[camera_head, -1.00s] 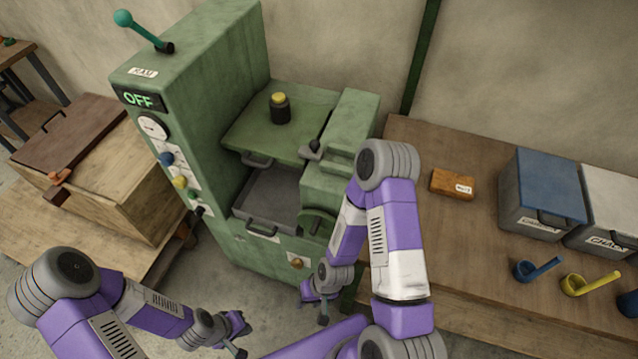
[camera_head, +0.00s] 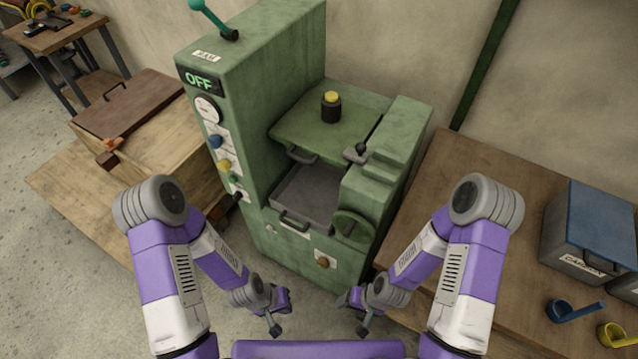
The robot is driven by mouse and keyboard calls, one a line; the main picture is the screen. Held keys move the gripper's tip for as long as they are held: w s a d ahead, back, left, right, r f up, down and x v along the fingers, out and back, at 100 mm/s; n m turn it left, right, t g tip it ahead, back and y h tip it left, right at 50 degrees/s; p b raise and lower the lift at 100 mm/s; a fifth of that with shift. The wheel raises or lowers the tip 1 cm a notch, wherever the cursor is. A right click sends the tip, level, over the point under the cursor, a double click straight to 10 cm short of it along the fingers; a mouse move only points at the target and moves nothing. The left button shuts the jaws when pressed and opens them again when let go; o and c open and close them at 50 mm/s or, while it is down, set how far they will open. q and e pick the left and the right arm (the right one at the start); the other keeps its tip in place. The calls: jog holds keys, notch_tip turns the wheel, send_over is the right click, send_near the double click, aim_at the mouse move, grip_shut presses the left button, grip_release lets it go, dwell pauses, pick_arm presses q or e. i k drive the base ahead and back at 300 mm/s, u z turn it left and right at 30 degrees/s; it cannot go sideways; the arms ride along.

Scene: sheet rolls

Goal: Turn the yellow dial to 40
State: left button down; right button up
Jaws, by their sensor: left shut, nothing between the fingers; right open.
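The yellow dial (camera_head: 223,165) is on the front panel of the green machine (camera_head: 262,120), below a blue dial (camera_head: 215,141) and above a green button (camera_head: 233,180). Its scale and pointer are too small to read. My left gripper (camera_head: 276,326) is low in front of the machine, shut and empty, well below the yellow dial and apart from it. My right gripper (camera_head: 362,326) is low in front of the machine to the right, open and empty. It touches nothing that I can see.
The machine's display (camera_head: 199,82) reads OFF. A gauge (camera_head: 207,109) sits above the dials. A wooden crate (camera_head: 165,150) stands left of the machine. A workbench (camera_head: 480,220) with a blue-lidded bin (camera_head: 590,228) is at right. Floor shows between the arms.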

aim_at(225, 165)
jog(key=u, duration=0.2)
jog(key=k, duration=0.3)
jog(key=u, duration=3.8)
jog(key=i, duration=0.1)
jog(key=z, duration=2.3)
jog(key=i, duration=1)
jog(key=z, duration=0.45)
